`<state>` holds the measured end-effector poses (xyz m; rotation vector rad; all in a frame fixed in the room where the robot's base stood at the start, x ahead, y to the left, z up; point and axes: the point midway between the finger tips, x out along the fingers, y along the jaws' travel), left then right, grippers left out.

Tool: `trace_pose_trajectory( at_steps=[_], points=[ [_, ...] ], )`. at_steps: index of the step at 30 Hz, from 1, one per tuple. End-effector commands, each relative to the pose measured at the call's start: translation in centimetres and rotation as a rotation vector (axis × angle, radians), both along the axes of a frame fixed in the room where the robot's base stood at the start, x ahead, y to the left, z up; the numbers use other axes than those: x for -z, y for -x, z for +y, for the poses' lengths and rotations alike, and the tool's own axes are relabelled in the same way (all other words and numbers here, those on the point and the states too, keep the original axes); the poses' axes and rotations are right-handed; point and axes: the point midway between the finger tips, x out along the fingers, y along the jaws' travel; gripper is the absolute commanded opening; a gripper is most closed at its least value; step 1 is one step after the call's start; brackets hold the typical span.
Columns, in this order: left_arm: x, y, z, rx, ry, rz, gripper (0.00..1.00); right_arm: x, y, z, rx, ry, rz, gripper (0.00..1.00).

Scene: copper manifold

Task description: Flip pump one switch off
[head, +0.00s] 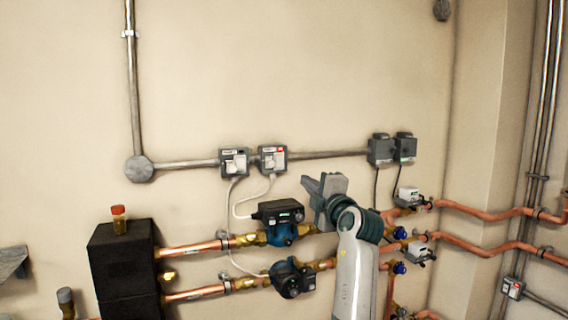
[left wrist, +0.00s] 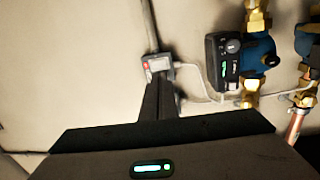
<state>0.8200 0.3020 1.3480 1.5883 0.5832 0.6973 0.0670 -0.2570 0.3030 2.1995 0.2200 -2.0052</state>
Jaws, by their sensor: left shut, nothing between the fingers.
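Two grey switch boxes are fixed to the wall in the head view, a left one (head: 234,162) and a right one (head: 272,158) with a red mark at its upper right. Their labels are too small to read, so I cannot tell which is pump one. My left gripper (head: 309,184) is shut and empty, to the right of and below the boxes. In the left wrist view its dark fingers (left wrist: 159,86) point at a box with a red mark (left wrist: 157,66) and overlap its lower edge; I cannot tell whether they touch. My right gripper is not in view.
Two pumps, an upper (head: 281,222) and a lower one (head: 291,279), sit on copper pipes below the boxes. White cables (head: 240,207) hang from the boxes. Two more grey boxes (head: 381,150) are at the right. The wall above the conduit is clear.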

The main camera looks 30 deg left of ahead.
Motion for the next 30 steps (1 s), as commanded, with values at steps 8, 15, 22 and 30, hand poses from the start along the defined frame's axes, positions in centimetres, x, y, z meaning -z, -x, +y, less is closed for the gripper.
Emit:
trace_pose_trajectory(
  at_steps=[8,15,22,30],
  points=[
    [-2.4,1.4,0.7,-0.031,0.042,-0.067,0.0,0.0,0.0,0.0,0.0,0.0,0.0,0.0],
    [-2.4,1.3,0.7,-0.029,0.04,-0.066,0.0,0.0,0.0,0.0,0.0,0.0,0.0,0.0],
    [-2.6,0.7,1.3,-0.028,0.039,-0.063,0.0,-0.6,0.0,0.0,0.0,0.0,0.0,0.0],
    [-3.4,-1.5,3.8,-0.03,0.037,-0.063,0.0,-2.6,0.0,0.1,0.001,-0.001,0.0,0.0]
  ],
)
